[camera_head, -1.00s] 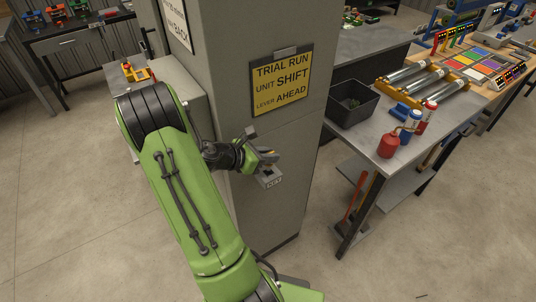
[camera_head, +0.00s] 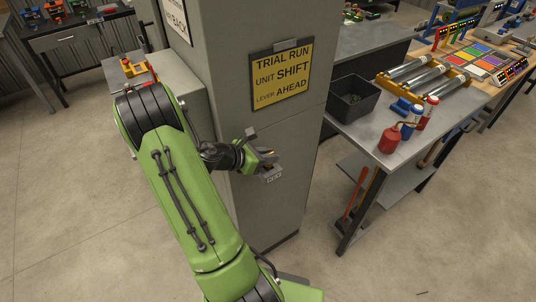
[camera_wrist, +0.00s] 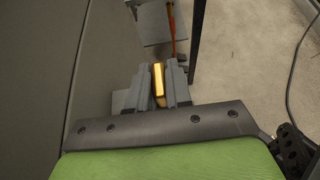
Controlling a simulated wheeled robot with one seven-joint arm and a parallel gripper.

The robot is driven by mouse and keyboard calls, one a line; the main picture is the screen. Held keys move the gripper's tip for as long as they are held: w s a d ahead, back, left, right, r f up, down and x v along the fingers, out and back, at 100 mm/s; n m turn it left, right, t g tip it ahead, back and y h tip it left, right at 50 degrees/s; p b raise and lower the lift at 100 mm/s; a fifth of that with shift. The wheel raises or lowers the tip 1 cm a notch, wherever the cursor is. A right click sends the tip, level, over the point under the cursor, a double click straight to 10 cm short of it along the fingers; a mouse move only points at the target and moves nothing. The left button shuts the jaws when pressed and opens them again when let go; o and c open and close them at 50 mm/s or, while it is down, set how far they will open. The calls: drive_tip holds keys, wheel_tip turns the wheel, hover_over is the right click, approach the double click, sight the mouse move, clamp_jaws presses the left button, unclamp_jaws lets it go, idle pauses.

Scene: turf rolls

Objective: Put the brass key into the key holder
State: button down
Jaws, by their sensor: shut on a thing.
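The brass key (camera_wrist: 159,80) shows as a golden bar between the two grey fingers of my gripper (camera_wrist: 156,90) in the wrist view. My gripper is shut on it. In the head view my gripper (camera_head: 268,158) is beside the grey pillar, just above the key holder (camera_head: 272,177).
The grey pillar (camera_head: 305,150) stands close beside my arm and bears a yellow sign (camera_head: 280,80) above the holder. A metal table (camera_head: 360,140) on the right carries a black bin (camera_head: 352,98) and red and blue bottles. Open floor lies in front.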

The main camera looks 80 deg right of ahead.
drive_tip(key=shift+f+b, duration=0.45)
drive_tip(key=shift+f, duration=0.35)
drive_tip(key=c, duration=1)
unclamp_jaws()
drive_tip(key=shift+o, duration=0.2)
drive_tip(key=p+v, duration=0.2)
drive_tip(key=v, duration=1.4)
drive_tip(key=shift+d+f, duration=0.1)
